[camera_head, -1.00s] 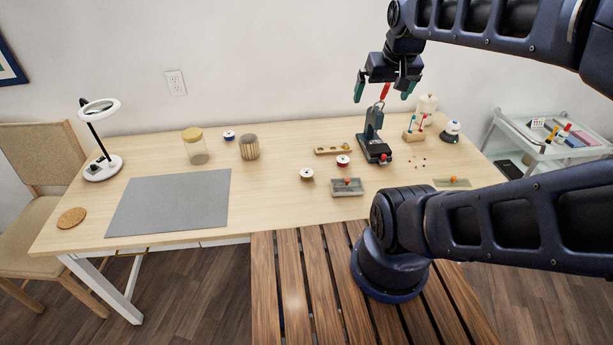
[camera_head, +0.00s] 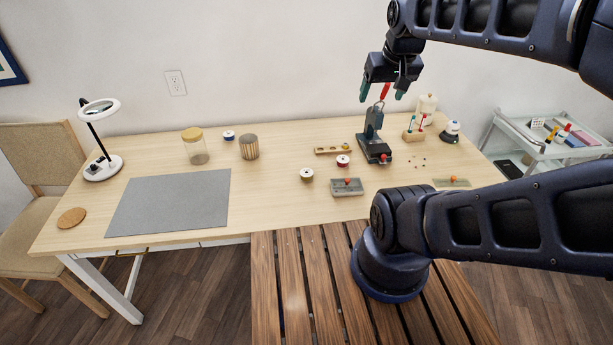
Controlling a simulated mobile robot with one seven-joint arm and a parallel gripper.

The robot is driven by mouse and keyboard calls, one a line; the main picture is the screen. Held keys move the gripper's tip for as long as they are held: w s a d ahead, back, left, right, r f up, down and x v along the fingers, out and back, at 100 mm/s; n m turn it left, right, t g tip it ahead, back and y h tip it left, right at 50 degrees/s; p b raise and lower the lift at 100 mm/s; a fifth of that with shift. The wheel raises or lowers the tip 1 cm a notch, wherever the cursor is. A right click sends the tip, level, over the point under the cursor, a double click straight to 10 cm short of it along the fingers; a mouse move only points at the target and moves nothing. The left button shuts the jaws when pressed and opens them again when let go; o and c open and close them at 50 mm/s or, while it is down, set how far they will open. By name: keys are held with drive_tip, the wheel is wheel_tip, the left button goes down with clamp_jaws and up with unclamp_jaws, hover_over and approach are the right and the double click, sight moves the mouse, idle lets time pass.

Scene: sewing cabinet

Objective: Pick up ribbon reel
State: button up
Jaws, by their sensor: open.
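Several small reels with white faces lie on the table: a red-rimmed reel (camera_head: 343,161) right of the middle, a brownish reel (camera_head: 307,174) to its lower left, and a blue-rimmed reel (camera_head: 229,135) at the back. I cannot tell which one is the ribbon reel. My gripper (camera_head: 381,95) is open with its green-tipped fingers pointing down. It appears above the dark press (camera_head: 374,145), whose red lever (camera_head: 385,91) shows between the fingers. It is apart from all the reels.
A wooden holder (camera_head: 332,150) and grey tray (camera_head: 347,191) are close to the red-rimmed reel. A ribbed canister (camera_head: 249,147), glass jar (camera_head: 196,152) and lamp (camera_head: 103,169) stand further left. The grey mat (camera_head: 170,202) is bare.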

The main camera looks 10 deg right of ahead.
drive_tip(key=w+a+f+n+g+h, duration=0.1)
drive_tip(key=w+a+f+n, duration=0.1)
drive_tip(key=w+f+n, duration=0.45)
drive_tip(key=n+g, duration=0.3)
drive_tip(key=n, duration=1.8)
hover_over(306, 170)
drive_tip(key=s, duration=0.2)
drive_tip(key=shift+m, duration=0.25)
drive_tip(key=shift+w+f, duration=0.15)
drive_tip(key=shift+f, duration=15.15)
drive_tip(key=shift+a+f, duration=0.15)
drive_tip(key=shift+f, duration=1.95)
drive_tip(key=shift+w+f, duration=0.15)
drive_tip(key=shift+f, duration=0.4)
